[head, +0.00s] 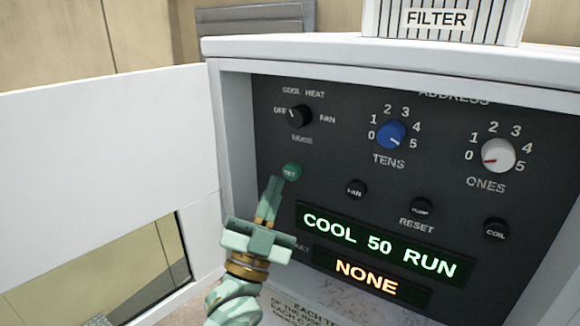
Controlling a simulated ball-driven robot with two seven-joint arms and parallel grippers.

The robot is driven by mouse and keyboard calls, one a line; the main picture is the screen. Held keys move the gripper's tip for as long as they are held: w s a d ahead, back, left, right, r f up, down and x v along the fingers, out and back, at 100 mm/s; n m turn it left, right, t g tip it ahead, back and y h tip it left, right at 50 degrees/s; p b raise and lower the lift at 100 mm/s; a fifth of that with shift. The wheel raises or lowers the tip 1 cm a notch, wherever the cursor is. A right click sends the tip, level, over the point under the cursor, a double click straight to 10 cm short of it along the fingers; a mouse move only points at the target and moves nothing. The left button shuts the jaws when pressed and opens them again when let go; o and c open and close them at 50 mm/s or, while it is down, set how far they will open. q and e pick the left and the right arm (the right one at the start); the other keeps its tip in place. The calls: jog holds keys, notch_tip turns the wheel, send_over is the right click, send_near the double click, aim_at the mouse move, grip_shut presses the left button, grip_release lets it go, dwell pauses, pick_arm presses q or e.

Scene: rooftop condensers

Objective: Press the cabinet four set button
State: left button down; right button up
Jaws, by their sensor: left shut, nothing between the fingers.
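The green round SET button (291,172) is on the dark control panel (330,180) of the open cabinet, left of centre and below the mode knob (299,116). My left gripper (274,184) comes up from below, shut and empty. Its fingertips are just below and left of the button, very close to it. I cannot tell whether they touch it. The display (380,245) reads COOL 50 RUN, and the fault display (367,277) below reads NONE. My right gripper is not in view.
The white cabinet door (100,170) stands open at the left. A blue TENS knob (391,136) and a white ONES knob (498,156) are right of the button. Black FAN (357,189), PUMP (421,208) and COIL (496,230) reset buttons sit below them.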

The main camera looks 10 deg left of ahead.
pick_arm(q)
jog(key=shift+s+a+p, duration=0.15)
jog(key=shift+s+a, duration=0.1)
jog(key=shift+s, duration=0.35)
jog(key=shift+s+a+p, duration=0.2)
jog(key=shift+s, duration=0.45)
jog(key=shift+s+a+p, duration=0.15)
jog(key=shift+s+a, duration=0.1)
jog(key=shift+s, duration=0.35)
